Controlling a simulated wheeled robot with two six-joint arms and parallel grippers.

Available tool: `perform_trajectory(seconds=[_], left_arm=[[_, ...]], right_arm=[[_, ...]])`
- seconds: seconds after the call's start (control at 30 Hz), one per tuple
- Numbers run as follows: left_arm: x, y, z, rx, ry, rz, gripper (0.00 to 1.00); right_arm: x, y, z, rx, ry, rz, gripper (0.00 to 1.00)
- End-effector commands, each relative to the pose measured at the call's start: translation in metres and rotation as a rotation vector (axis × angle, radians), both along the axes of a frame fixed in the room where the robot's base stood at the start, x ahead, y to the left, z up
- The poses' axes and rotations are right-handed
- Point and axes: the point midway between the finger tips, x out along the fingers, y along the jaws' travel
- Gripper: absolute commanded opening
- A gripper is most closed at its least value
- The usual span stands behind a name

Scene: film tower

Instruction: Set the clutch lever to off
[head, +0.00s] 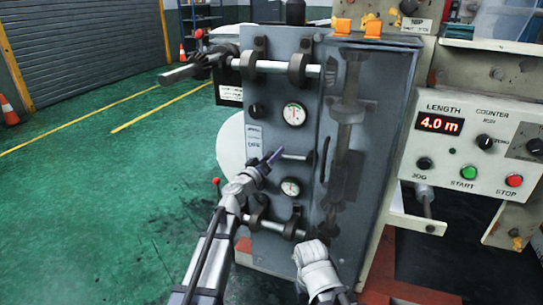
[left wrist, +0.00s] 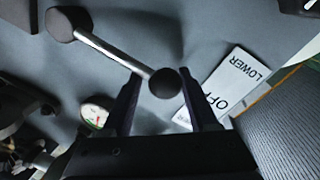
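The lever is a short silver rod (head: 295,157) on the grey machine cabinet, between two round gauges in the head view. In the left wrist view the rod (left wrist: 115,50) runs from a dark hub at upper left to a black ball knob (left wrist: 165,82). My left gripper (head: 268,160) is at the lever's free end. Its open fingers (left wrist: 159,82) stand on either side of the knob, with a gap visible on the left; contact is unclear. A white label (left wrist: 226,84) beside the right finger reads OFF and LOWER. My right gripper (head: 318,270) is low in the head view; its fingers are unclear.
Gauges (head: 294,114) and horizontal shafts (head: 290,67) sit on the cabinet face (head: 290,208). A control panel (head: 468,150) reading 4.0 m is at right. Green floor (head: 95,180) is open at left, with orange cones near the shutter.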

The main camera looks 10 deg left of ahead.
Motion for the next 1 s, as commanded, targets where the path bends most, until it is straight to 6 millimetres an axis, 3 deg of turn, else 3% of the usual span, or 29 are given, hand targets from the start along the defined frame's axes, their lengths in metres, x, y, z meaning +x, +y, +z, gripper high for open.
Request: perform_trajectory(seconds=[0.13, 0.53, 1.0], left_arm=[[0.001, 0.001, 0.000, -0.002, 0.001, 0.001, 0.76], [-0.006, 0.004, 0.000, -0.004, 0.001, 0.004, 0.76], [-0.068, 0.029, -0.006, -0.004, 0.001, 0.002, 0.76]], right_arm=[[0.000, 0.000, 0.000, 0.000, 0.000, 0.000, 0.00], [0.000, 0.000, -0.001, 0.000, 0.000, 0.000, 0.00], [0.000, 0.000, -0.006, -0.001, 0.000, 0.000, 0.00]])
